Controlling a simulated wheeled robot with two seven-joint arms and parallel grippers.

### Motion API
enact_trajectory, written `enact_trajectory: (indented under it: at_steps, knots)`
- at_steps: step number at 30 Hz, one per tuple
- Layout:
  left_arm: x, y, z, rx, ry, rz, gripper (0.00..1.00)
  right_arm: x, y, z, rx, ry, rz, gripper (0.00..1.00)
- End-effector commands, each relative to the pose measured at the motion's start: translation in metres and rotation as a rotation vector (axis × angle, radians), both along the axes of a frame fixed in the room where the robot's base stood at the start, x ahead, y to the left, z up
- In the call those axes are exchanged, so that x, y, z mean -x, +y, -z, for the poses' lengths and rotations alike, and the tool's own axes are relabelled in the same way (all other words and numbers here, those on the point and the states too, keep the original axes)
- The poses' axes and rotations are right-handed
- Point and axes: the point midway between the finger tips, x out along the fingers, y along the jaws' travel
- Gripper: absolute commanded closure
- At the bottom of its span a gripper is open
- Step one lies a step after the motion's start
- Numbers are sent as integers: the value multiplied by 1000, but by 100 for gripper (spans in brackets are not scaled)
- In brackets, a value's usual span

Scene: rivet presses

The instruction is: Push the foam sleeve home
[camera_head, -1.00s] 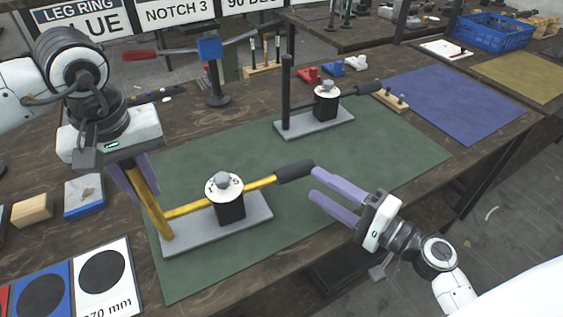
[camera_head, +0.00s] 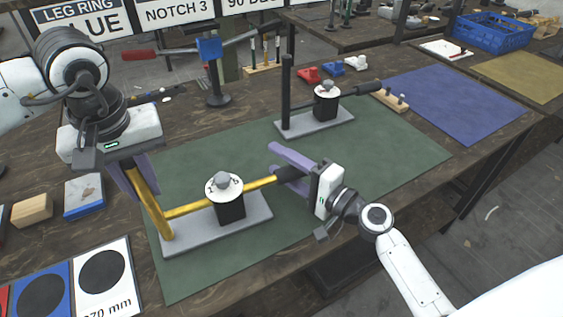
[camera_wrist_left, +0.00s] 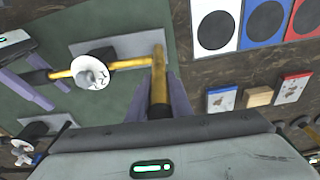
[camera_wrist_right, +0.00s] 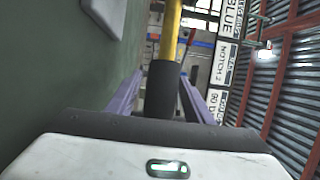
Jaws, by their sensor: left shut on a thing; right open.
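My left gripper (camera_head: 137,180) is shut on the yellow post (camera_head: 150,205), which also shows in the left wrist view (camera_wrist_left: 159,85).
A second, black press (camera_head: 326,103) stands behind on the same green mat (camera_head: 400,150). A blue mat (camera_head: 450,100) lies to the right. Printed cards (camera_head: 103,280) and small blocks lie at the left.

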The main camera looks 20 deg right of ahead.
Motion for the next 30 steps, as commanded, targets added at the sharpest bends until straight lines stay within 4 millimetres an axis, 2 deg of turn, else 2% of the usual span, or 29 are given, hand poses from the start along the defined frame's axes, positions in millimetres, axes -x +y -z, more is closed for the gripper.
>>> enact_trajectory:
  at_steps: [3,11,17,24,27,30]
  knots:
    - [-1,0,-1,3,-2,-1,100,0,0,0,0,0,0,55]
    - [-1,0,-1,2,-2,-1,100,0,0,0,-1,0,0,99]
    - [-1,0,-1,2,-2,-1,100,1,5,0,-1,0,-2,100]
    - [0,-1,-1,4,-2,1,100,3,54,1,-2,2,-4,100]
    - [0,-1,-1,4,-2,1,100,4,69,1,-1,2,-4,100]
    - [0,-2,-1,5,-2,2,100,4,76,0,-1,2,-5,100]
